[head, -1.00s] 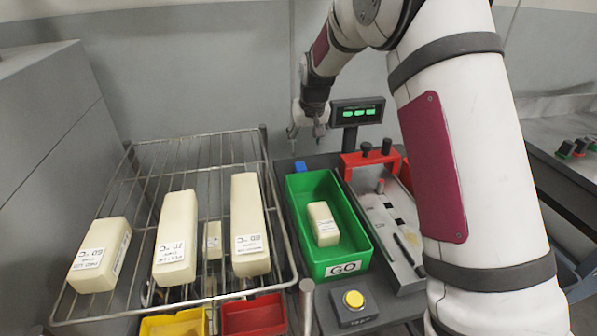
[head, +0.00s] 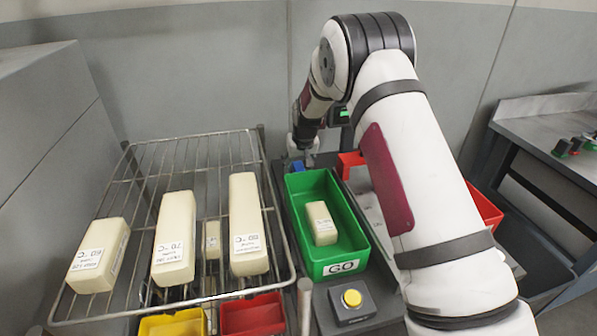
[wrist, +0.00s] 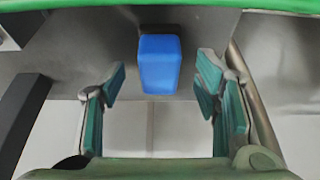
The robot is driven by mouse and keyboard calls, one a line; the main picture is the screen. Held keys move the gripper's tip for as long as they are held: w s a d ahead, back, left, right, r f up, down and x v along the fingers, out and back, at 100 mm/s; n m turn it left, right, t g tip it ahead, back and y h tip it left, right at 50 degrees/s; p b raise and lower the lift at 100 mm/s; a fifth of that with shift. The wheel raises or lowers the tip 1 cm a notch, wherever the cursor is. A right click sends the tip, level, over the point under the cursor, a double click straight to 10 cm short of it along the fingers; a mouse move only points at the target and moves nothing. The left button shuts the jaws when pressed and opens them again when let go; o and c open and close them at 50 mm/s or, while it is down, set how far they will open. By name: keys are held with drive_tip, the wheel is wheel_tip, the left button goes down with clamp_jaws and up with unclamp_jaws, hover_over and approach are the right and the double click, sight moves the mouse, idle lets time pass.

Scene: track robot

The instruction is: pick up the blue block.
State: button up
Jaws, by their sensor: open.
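The blue block (head: 297,166) sits on the dark bench just behind the far end of the green bin. In the wrist view the blue block (wrist: 160,63) lies ahead of the jaws and between their lines, with clear space on both sides. My gripper (wrist: 160,88) is open, its teal-padded fingers apart and empty. In the head view my gripper (head: 303,160) is down by the block, and its fingertips are small and partly hidden there. I cannot tell from these views whether a finger touches the block.
The green GO bin (head: 345,247) holds a cream block (head: 321,223). A wire rack (head: 143,190) with several cream blocks stands to the left. Yellow (head: 172,326) and red (head: 253,316) bins sit below it. The display (head: 340,117) is partly hidden by my arm.

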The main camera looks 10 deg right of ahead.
sight(298, 165)
drive_tip(key=shift+x, duration=0.8)
drive_tip(key=shift+c, duration=0.6)
drive_tip(key=c, duration=1.1)
drive_tip(key=shift+r, duration=0.1)
wheel_tip(298, 165, up, 9)
drive_tip(key=shift+r+b, duration=0.25)
drive_tip(key=shift+b, duration=0.15)
drive_tip(key=shift+r, duration=0.25)
